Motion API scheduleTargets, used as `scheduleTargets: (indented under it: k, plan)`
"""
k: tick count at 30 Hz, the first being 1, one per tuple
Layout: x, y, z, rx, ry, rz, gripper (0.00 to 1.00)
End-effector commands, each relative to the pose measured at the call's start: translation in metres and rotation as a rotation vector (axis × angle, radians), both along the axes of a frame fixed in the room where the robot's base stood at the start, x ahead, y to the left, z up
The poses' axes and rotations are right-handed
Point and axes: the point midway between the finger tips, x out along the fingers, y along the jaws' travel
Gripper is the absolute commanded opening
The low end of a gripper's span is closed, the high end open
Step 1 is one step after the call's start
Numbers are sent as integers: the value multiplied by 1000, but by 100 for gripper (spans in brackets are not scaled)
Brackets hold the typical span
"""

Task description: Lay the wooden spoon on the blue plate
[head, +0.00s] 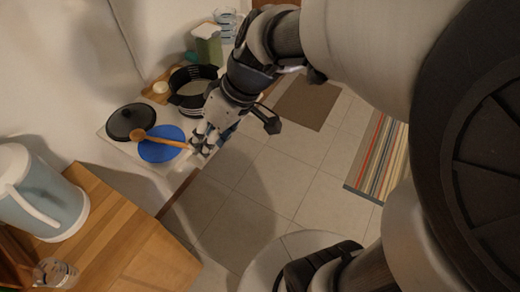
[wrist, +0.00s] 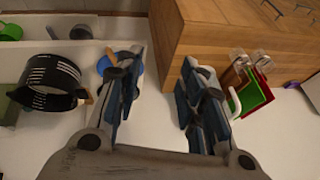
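The wooden spoon (head: 163,141) lies across the blue plate (head: 158,153) in the head view. Its bowl end points left toward the black lid, and its handle runs right past the plate's rim toward my gripper (head: 199,146). In the wrist view my gripper (wrist: 162,65) has its fingers wide apart, with nothing between them. The blue plate (wrist: 101,66) shows partly behind the left finger there, with a small orange-brown bit of the spoon (wrist: 115,54) at its top. In the head view I cannot tell whether a finger touches the handle end.
A black lid (head: 122,119) lies left of the plate. A black ring-shaped pot (head: 187,103) and a green container (head: 207,46) stand behind. A wooden cabinet (head: 132,241) with a kettle (head: 40,192) is in front. Tiled floor is open to the right, with a striped rug (head: 378,160).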

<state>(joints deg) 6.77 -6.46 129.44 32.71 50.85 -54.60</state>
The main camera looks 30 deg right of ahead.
Motion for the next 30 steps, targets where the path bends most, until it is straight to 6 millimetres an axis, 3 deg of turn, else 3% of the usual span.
scheduleTargets:
  k: [1,6,12,18,30]
  plan:
    - [-22,-3,11,-38,0,-44,36]
    - [-84,-27,26,-154,0,-255,36]
    - [-124,-55,31,-226,-49,-465,36]
    - [-135,-65,31,-243,-69,-542,36]
    - [-135,-65,31,-242,-68,-543,36]
